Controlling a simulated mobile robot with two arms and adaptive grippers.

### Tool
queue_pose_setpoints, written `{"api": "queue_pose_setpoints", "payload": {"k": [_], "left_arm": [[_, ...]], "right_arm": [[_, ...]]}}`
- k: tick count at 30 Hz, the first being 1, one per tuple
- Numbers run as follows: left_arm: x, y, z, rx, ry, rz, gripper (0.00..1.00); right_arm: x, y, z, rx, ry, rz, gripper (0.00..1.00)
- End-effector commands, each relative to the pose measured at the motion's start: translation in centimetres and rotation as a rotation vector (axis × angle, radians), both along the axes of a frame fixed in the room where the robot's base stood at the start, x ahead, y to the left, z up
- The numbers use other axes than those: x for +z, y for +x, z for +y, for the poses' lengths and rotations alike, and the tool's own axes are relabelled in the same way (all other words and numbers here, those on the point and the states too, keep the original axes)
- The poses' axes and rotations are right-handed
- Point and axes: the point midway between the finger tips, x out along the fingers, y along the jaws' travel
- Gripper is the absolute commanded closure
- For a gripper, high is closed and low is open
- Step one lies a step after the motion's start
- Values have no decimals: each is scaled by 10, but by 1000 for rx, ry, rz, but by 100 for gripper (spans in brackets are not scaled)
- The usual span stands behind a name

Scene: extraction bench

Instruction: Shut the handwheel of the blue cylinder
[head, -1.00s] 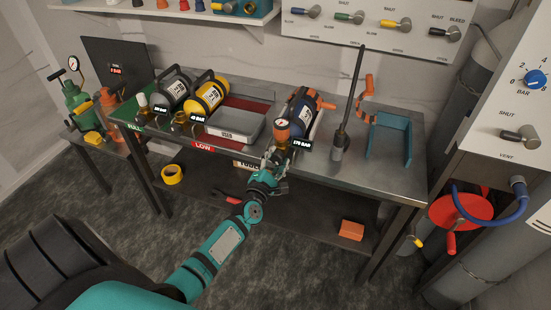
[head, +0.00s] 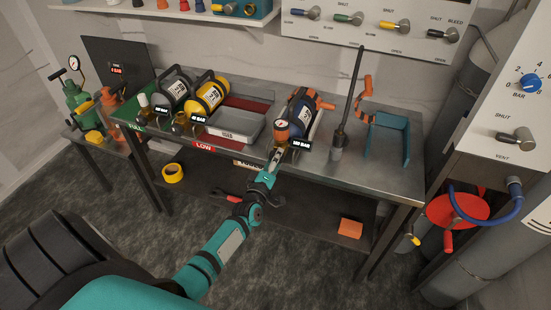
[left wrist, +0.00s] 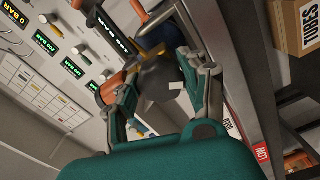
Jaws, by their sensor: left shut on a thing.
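The blue cylinder (head: 301,113) lies on the steel bench, its valve end toward me. An orange gauge (head: 282,129) and a small black pressure label (head: 301,144) show at that end. My left gripper (head: 275,157) is at the valve, just below the gauge. In the left wrist view, a dark round handwheel (left wrist: 160,73) sits between the two fingers of my left gripper (left wrist: 158,84), which is shut on it. In the head view the gripper hides the handwheel. My right gripper is not in view.
A grey tray (head: 236,127), a yellow cylinder (head: 207,96) and a grey cylinder (head: 172,88) are to the left on the bench. An upright dark rod (head: 347,110) and a blue bracket (head: 388,138) stand to the right. The bench's front right is clear.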

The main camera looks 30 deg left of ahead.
Motion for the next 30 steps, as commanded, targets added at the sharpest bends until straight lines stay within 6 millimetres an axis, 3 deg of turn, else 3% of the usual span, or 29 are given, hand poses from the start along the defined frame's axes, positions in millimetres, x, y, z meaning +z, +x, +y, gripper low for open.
{"api": "queue_pose_setpoints", "payload": {"k": [30], "left_arm": [[-3, 0, 1, -2, 940, 223, 88]], "right_arm": [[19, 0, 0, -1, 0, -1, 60]]}}
